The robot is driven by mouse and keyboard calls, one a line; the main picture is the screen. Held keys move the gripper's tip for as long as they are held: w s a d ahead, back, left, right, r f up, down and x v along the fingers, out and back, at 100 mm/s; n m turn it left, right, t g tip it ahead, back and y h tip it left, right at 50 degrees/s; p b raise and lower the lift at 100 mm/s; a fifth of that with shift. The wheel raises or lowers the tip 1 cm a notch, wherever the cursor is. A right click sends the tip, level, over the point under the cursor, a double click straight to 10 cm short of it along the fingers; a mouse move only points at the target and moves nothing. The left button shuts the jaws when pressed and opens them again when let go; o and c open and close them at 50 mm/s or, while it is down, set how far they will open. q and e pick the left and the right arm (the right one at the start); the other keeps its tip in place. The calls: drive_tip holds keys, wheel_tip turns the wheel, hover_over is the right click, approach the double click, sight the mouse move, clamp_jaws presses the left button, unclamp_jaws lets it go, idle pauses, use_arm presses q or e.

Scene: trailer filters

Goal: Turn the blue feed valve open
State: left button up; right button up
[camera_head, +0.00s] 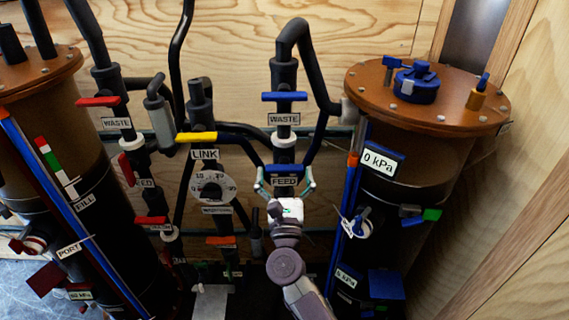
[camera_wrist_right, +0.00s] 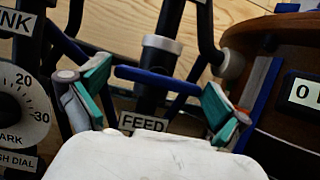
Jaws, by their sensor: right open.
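The blue feed valve handle (camera_head: 285,170) is a blue bar lying crosswise on the dark pipe, just above the FEED label (camera_head: 285,181). In the wrist view the bar (camera_wrist_right: 165,83) runs nearly level, dipping slightly to the right, and its ends lie near my two fingers. My right gripper (camera_head: 286,184) is open, with one teal-padded finger to each side of the handle and label. It also shows in the wrist view (camera_wrist_right: 157,98), with nothing held between the fingers. Whether either finger touches the bar I cannot tell. My left gripper is not in view.
A blue WASTE valve handle (camera_head: 284,96) lies crosswise higher on the same pipe. A yellow LINK handle (camera_head: 197,137) and a round dial (camera_head: 213,187) are to the left. A brown-topped filter housing (camera_head: 428,95) with a 0 kPa display (camera_head: 379,161) stands close on the right.

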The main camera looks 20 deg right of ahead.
drive_tip(key=shift+w+d+r, duration=0.15)
drive_tip(key=shift+w+r, duration=0.05)
drive_tip(key=shift+w, duration=0.3)
drive_tip(key=c, duration=0.8)
